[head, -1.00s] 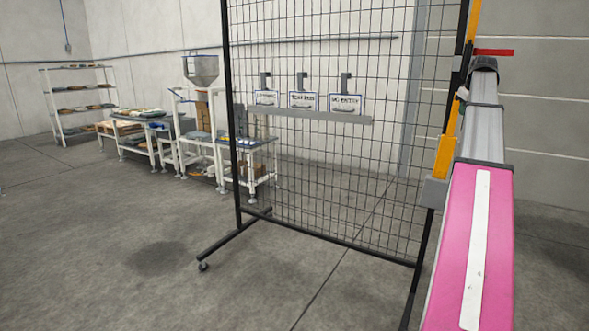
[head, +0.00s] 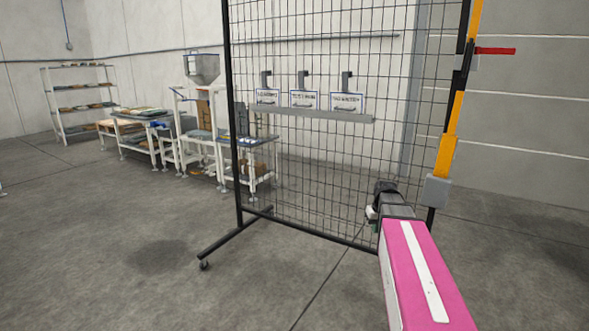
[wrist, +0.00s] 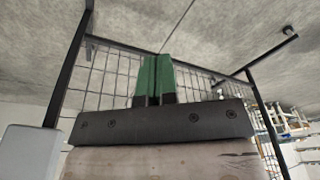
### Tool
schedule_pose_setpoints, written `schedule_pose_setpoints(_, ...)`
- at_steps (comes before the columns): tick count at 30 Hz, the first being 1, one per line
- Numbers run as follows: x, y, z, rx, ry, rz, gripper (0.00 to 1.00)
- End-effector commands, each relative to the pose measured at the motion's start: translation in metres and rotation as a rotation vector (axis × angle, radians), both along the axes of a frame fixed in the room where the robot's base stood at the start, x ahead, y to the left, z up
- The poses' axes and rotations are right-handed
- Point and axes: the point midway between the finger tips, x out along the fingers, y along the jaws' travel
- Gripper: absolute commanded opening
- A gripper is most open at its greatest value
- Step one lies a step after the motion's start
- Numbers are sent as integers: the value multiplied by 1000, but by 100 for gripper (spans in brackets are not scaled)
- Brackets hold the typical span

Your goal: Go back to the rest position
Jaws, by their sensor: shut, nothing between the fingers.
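My gripper shows in the wrist view (wrist: 154,82), with two green fingers pressed together and nothing between them. In the head view my pink arm reaches forward at the lower right, and its dark end (head: 376,212) is in front of the lower right part of the mesh panel. The fingers are mostly hidden there behind the arm. Whether the arm touches the panel cannot be told.
A black-framed wire mesh panel (head: 310,175) on castered feet stands ahead, with several signs (head: 305,100) on a grey rail. A yellow post (head: 452,125) with a red lever (head: 496,51) stands at right. Workbenches (head: 250,142) and a shelf (head: 80,88) stand back left. The left floor is clear.

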Motion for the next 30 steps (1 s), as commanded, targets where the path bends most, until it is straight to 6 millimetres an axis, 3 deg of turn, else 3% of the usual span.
schedule_pose_setpoints(1, -21, 18, -18, 1, 19, -4, 0)
schedule_pose_setpoints(6, -73, 63, -68, 0, 73, -32, 0)
schedule_pose_setpoints(15, -156, 117, -127, -17, 147, -72, 0)
schedule_pose_setpoints(21, -175, 127, -140, -24, 163, -84, 0)
schedule_pose_setpoints(30, -175, 128, -141, -23, 164, -86, 0)
